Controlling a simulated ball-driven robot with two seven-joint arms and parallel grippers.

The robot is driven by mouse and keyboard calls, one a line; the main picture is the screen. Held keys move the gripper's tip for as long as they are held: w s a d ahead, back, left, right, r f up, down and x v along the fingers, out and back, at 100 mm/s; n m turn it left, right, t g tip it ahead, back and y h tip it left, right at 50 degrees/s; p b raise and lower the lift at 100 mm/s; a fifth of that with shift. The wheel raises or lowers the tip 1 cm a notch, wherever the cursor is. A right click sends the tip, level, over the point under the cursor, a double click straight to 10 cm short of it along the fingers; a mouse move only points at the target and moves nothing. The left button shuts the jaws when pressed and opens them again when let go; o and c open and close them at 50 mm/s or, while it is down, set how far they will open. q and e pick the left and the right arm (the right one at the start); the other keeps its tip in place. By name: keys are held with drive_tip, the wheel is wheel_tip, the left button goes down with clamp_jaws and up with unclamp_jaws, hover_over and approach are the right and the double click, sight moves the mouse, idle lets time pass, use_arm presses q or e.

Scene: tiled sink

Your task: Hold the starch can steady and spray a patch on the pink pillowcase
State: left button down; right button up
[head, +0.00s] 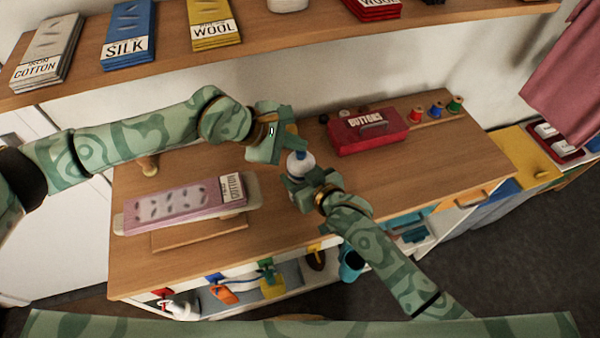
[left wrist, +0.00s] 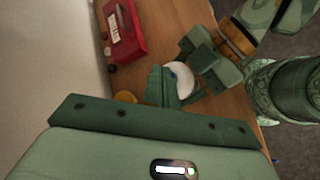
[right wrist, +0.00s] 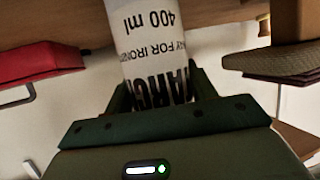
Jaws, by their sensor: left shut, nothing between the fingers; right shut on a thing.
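My right gripper (head: 301,183) is shut around the can's body. My left gripper (head: 287,143) is shut and empty, just over the can's top. In the left wrist view its closed fingers (left wrist: 163,88) are beside the white top (left wrist: 183,80); contact is unclear. The pink pillowcase (head: 170,207), with grey leaf marks and a label, lies on a small ironing board (head: 122,226) at left. No spray is visible.
A red buttons box (head: 365,135) and several thread spools (head: 437,109) stand right of the can. A shelf with folded cloth packs (head: 130,40) runs behind and above. Below the counter (head: 420,175) are cubbies with small items. Bare counter separates can and board.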

use_arm(q)
drive_tip(key=shift+f, duration=0.15)
idle(0.5)
drive_tip(key=shift+f, duration=0.3)
drive_tip(key=shift+r, duration=0.35)
wheel_tip(320, 180, up, 6)
idle(0.8)
idle(1.2)
